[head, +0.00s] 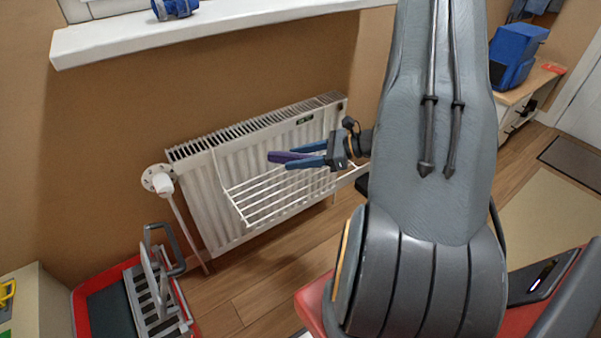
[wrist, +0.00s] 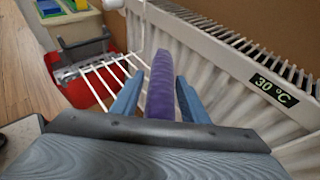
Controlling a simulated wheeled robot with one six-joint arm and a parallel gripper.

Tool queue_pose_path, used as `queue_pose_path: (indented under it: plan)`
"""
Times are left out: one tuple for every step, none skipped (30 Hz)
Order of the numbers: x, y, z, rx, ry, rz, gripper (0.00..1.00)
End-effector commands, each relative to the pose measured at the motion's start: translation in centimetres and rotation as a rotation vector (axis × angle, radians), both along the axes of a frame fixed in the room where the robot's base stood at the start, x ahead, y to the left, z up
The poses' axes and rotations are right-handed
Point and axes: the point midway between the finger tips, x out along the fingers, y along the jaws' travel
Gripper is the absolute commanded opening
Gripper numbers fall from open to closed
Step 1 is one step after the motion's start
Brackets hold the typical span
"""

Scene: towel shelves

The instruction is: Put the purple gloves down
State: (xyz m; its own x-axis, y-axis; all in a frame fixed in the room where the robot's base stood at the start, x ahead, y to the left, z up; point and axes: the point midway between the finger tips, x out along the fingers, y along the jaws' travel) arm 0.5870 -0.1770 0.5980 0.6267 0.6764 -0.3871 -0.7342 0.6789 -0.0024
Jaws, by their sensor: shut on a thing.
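My gripper (head: 297,159) has blue fingers and is shut on the purple gloves (head: 284,156). In the wrist view the gloves (wrist: 160,88) stand as a narrow purple strip between the two blue fingertips (wrist: 158,95). In the head view the gripper is in front of the white radiator and appears above a white wire rack (head: 262,190) hung on it. The rack also shows in the wrist view (wrist: 103,78), beyond and left of the fingers. I cannot tell whether the gloves touch the rack.
The white radiator (head: 195,180) is on the brown wall; its display (wrist: 274,90) reads 30 °C. A red tray (head: 86,298) with a grey rack (head: 160,310) stands on the floor at lower left. A white windowsill (head: 150,37) is above. The wire rack's visible bars look bare.

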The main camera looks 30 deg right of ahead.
Motion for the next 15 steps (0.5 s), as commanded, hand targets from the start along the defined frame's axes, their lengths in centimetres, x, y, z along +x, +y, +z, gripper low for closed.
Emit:
queue_pose_path:
  plan:
    - [0.0,0.0,-0.9,0.002,0.002,-0.002,0.17]
    - [0.0,-0.1,-1.2,0.002,0.002,-0.002,0.17]
    - [0.0,-0.1,-1.5,0.001,0.001,-0.003,0.17]
    - [0.0,-0.2,-1.7,0.000,0.000,-0.004,0.17]
    - [0.0,-0.2,-1.8,0.000,0.000,-0.004,0.17]
    - [0.0,-0.2,-2.0,0.000,0.000,-0.004,0.17]
    - [0.0,-0.2,-2.2,0.000,0.000,-0.004,0.17]
    - [-0.1,-0.2,-2.5,0.000,0.000,-0.004,0.17]
    - [-0.1,-0.2,-3.0,0.001,0.001,-0.005,0.17]
    - [-0.1,-0.2,-3.4,0.001,0.001,-0.006,0.17]
    - [-0.1,-0.2,-3.8,0.001,0.001,-0.006,0.17]
    - [-0.1,-0.2,-4.4,0.002,0.002,-0.006,0.17]
    - [-0.1,-0.2,-4.8,0.002,0.002,-0.006,0.17]
    - [-0.1,-0.2,-5.2,0.001,0.001,-0.006,0.17]
    - [-0.1,-0.2,-5.5,0.001,0.001,-0.006,0.17]
